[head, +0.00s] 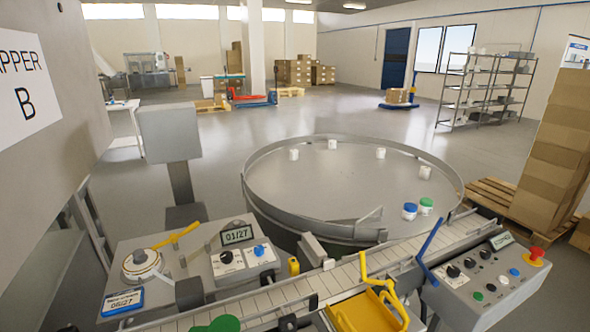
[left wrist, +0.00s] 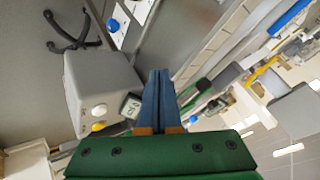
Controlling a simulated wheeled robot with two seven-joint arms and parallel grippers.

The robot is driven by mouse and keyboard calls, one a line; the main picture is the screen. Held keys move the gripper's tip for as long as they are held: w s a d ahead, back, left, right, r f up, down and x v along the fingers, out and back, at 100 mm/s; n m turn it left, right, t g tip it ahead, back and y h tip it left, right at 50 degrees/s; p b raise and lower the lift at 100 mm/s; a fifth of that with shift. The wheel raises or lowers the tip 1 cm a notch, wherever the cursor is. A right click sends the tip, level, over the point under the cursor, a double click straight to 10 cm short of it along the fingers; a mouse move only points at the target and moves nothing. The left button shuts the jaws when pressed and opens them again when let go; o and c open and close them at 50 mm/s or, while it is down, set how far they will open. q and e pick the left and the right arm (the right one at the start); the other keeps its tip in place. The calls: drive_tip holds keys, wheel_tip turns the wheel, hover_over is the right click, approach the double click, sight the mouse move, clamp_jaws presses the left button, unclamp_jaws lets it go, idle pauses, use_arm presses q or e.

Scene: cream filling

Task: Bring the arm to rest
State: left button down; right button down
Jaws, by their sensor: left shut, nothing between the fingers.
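My left gripper (left wrist: 157,75) shows in the left wrist view. Its two blue fingers lie together along the middle of the picture, with nothing between them, and its green body fills the bottom. A grey box-shaped machine part (left wrist: 92,90) with a round knob appears to the left of the fingers. I see no object in contact with the fingertips. In the head view a green shape (head: 215,324) shows at the bottom edge; I cannot tell whether it is part of my arm. My right gripper is in neither view.
A conveyor (head: 270,299) runs across the front, beside a round turntable (head: 330,185) carrying several white jars, one blue-lidded jar (head: 410,211) and one green-lidded jar (head: 426,206). A control panel (head: 490,282) stands at right. Stacked cartons (head: 562,150) stand beyond it. Open floor lies behind.

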use_arm(q)
drive_tip(key=s+d+f+n+g+h, duration=0.15)
drive_tip(key=s+f+n+g, duration=0.45)
drive_tip(key=s, duration=0.7)
wheel_tip(320, 180, down, 18)
drive_tip(key=s, duration=0.2)
drive_tip(key=s+a+f+m+g, duration=0.1)
drive_tip(key=s+a+f, duration=0.1)
drive_tip(key=s+f, duration=0.8)
drive_tip(key=shift+s+g+y+b, duration=0.3)
drive_tip(key=shift+s+y+b, duration=0.1)
drive_tip(key=shift+s, duration=0.65)
